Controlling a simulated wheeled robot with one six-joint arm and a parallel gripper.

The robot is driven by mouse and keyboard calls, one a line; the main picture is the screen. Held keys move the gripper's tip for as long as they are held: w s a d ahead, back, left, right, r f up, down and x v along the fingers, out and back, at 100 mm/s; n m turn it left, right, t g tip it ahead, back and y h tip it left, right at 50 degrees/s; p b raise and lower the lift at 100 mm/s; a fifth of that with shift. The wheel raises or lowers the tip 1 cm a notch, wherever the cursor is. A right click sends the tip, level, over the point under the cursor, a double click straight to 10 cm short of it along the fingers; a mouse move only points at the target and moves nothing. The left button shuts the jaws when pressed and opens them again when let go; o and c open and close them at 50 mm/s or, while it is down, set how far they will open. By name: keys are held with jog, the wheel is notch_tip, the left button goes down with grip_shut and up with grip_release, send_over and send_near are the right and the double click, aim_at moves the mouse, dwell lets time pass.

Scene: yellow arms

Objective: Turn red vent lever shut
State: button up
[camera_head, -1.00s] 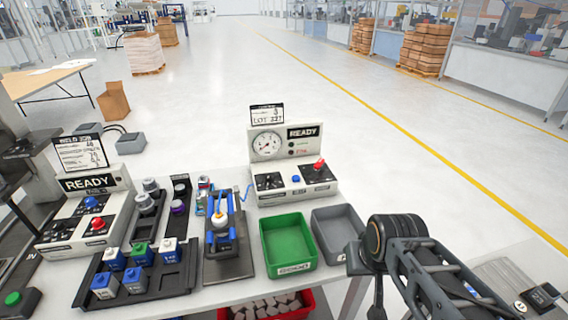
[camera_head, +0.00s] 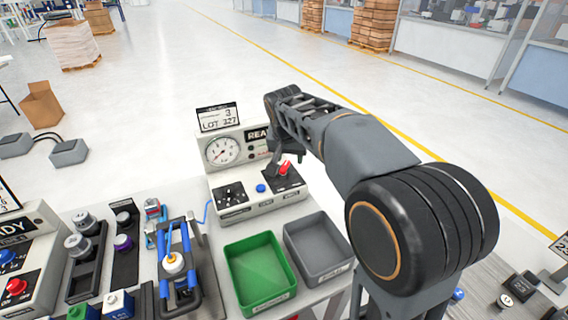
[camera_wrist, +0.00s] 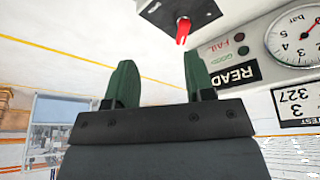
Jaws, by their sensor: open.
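The red vent lever (camera_head: 285,168) stands on a black plate at the right of the white READY test station (camera_head: 255,199). In the wrist view the red lever (camera_wrist: 183,30) hangs at the top, because that view is upside down. My gripper (camera_wrist: 158,62) is open, its two green fingers apart with nothing between them. The lever shows beyond the fingertips, nearer the right-hand finger, and apart from both. In the head view my arm reaches in from the right and its dark end is just above and behind the lever. My fingers cannot be made out clearly there.
A green bin (camera_head: 262,299) and a grey bin (camera_head: 318,276) stand in front. A blue-handled fixture (camera_head: 190,258) is to the left.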

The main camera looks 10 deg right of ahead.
aim_at(285, 165)
jog(key=w+a+m, duration=0.1)
jog(key=w+m, duration=0.1)
jog(key=w, duration=0.6)
jog(key=shift+h, duration=0.3)
jog(key=p+x, duration=0.1)
jog(key=x, duration=1.2)
jog(key=shift+s+a+f, duration=0.1)
jog(key=shift+a+f, duration=0.05)
jog(key=shift+f, duration=0.2)
jog(key=shift+c, duration=0.5)
grip_shut()
